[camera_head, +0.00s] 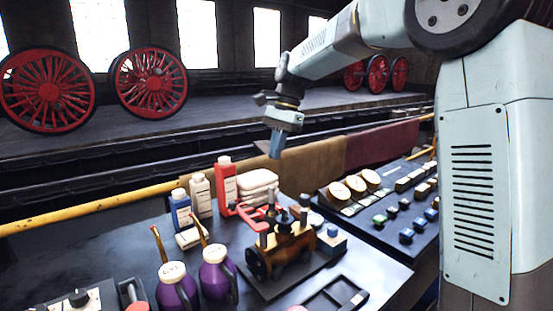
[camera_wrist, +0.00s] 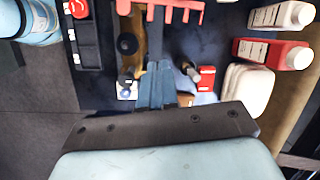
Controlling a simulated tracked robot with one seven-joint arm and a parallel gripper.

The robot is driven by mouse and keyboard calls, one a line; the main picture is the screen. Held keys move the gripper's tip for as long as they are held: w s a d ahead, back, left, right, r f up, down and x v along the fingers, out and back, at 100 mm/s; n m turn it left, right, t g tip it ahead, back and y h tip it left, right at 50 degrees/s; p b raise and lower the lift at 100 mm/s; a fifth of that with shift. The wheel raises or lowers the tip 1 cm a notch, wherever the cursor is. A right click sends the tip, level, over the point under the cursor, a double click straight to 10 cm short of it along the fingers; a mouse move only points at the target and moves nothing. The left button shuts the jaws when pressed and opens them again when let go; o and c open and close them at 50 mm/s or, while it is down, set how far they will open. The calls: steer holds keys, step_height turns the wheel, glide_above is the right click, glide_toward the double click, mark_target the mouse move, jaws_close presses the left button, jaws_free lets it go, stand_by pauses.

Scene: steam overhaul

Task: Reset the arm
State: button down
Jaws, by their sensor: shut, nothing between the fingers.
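My gripper (camera_head: 277,146) is shut and empty, hanging with its fingers down in the air above the back of the workbench. In the wrist view its fingers (camera_wrist: 155,84) are together. My arm reaches left from the right side of the head view.
Purple oil cans (camera_head: 217,272) stand in front left. Blue, white and red bottles (camera_head: 226,184) and folded white cloths (camera_head: 258,184) stand behind. A red rack (camera_wrist: 172,8) shows too. A yellow rail (camera_head: 95,207) runs along the back.

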steer(key=s+d+f+n+t+h, duration=0.1)
steer(key=s+d+n+t, duration=0.2)
steer(key=s+d, duration=0.9)
steer(key=s+d+f+n+t+h, duration=0.1)
steer(key=s+d+n+t, duration=0.3)
steer(key=s+d, duration=0.8)
steer(key=s+n, duration=0.1)
steer(key=s, duration=0.3)
steer(key=shift+s+d+f+h, duration=0.15)
steer(key=shift+d+f+h, duration=0.15)
steer(key=shift+d, duration=0.1)
